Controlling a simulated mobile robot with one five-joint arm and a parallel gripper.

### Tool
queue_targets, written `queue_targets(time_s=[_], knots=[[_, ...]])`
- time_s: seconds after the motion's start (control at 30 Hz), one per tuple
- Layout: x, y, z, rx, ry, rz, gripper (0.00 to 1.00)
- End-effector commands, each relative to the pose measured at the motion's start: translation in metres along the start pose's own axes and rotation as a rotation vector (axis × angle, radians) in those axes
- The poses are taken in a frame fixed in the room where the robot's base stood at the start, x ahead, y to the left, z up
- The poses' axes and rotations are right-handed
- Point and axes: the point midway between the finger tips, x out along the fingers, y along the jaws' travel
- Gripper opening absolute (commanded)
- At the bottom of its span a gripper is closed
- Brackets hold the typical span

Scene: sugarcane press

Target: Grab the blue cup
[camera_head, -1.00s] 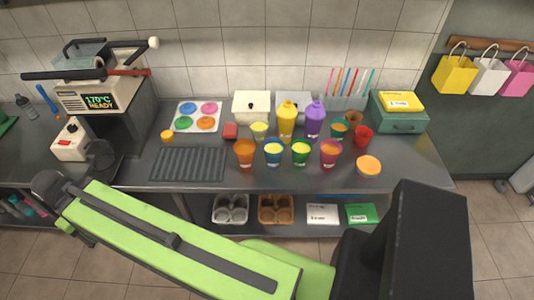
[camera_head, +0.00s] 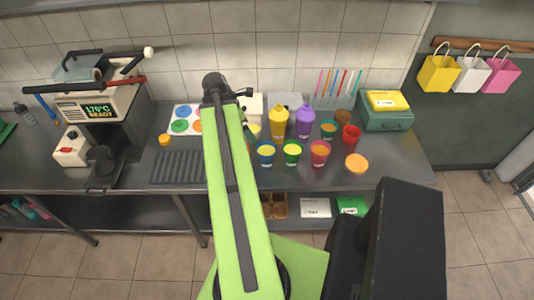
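The blue cup (camera_head: 266,154) stands upright on the steel counter, with yellow showing at its top. It is at the left end of the visible front row, beside a green cup (camera_head: 292,152) and a pink-red cup (camera_head: 319,153). My green arm reaches up the picture just left of the blue cup. The arm's dark far end is over the back of the counter, near the coloured lids. My gripper's fingers cannot be made out. The orange cup seen earlier is now hidden behind the arm.
Yellow (camera_head: 279,122) and purple (camera_head: 304,121) bottles stand behind the cups. A teal cup (camera_head: 328,130), a red cup (camera_head: 351,135) and an orange bowl (camera_head: 357,163) are to the right. A press machine (camera_head: 105,110) stands at left. The counter front is clear.

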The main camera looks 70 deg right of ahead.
Motion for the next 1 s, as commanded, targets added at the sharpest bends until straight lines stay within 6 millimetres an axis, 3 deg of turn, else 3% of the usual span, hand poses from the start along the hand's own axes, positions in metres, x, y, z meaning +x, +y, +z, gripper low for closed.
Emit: queue_targets(time_s=[0.1,0.27,0.37,0.8,1.0], knots=[[0.004,-0.005,0.017,-0.025,-0.01,-0.01,0.98],[0.011,-0.005,0.016,-0.027,-0.01,-0.01,0.98],[0.025,-0.005,0.015,-0.026,-0.01,-0.01,0.98],[0.122,-0.005,0.014,-0.024,-0.01,-0.01,0.98],[0.128,-0.006,0.018,-0.025,-0.009,-0.01,0.98]])
